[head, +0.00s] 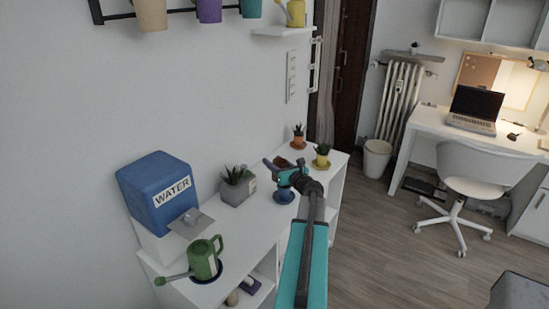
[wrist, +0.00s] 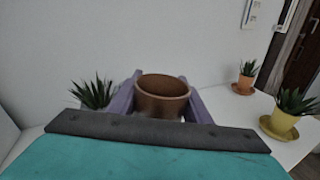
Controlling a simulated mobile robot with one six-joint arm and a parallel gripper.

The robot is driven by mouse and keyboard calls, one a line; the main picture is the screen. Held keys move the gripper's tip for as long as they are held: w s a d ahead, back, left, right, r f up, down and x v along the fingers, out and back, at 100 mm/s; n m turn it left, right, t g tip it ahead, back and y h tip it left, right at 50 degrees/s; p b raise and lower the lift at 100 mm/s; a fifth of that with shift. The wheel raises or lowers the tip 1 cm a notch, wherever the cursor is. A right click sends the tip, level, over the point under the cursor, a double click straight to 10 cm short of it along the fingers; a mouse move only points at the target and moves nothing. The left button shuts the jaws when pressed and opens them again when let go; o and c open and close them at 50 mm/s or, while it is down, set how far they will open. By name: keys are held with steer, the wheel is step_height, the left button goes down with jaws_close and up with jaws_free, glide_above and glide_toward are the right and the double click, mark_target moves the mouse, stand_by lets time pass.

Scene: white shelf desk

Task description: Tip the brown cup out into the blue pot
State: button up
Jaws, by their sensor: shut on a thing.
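My gripper (wrist: 160,92) is shut on the brown cup (wrist: 163,103), with one purple finger on each side of it. The cup's open top and inner wall show in the wrist view; its contents cannot be made out. In the head view the brown cup (head: 283,162) is small and partly hidden by my gripper (head: 279,168). The blue pot (head: 284,197) stands on the white shelf desk below my gripper, partly covered by it. The blue pot does not show in the wrist view.
A grey planter (head: 238,188) stands left of my gripper. A yellow pot (head: 321,159) and an orange pot (head: 298,141) stand on the right. A blue water tank (head: 157,190) and a green watering can (head: 204,260) occupy the desk's left part.

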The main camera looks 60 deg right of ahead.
steer(key=shift+a+f+m+y+p, duration=0.25)
steer(key=shift+f+m+p, duration=0.45)
steer(key=shift+p, duration=0.9)
steer(key=shift+d, duration=0.1)
steer(key=shift+g+p, duration=0.3)
steer(key=shift+p, duration=0.25)
steer(key=shift+f, duration=0.15)
steer(key=shift+m+y+p, duration=0.25)
steer(key=shift+m+p, duration=0.15)
steer(key=shift+p, duration=0.1)
steer(key=shift+f, duration=0.2)
steer(key=shift+p, duration=0.55)
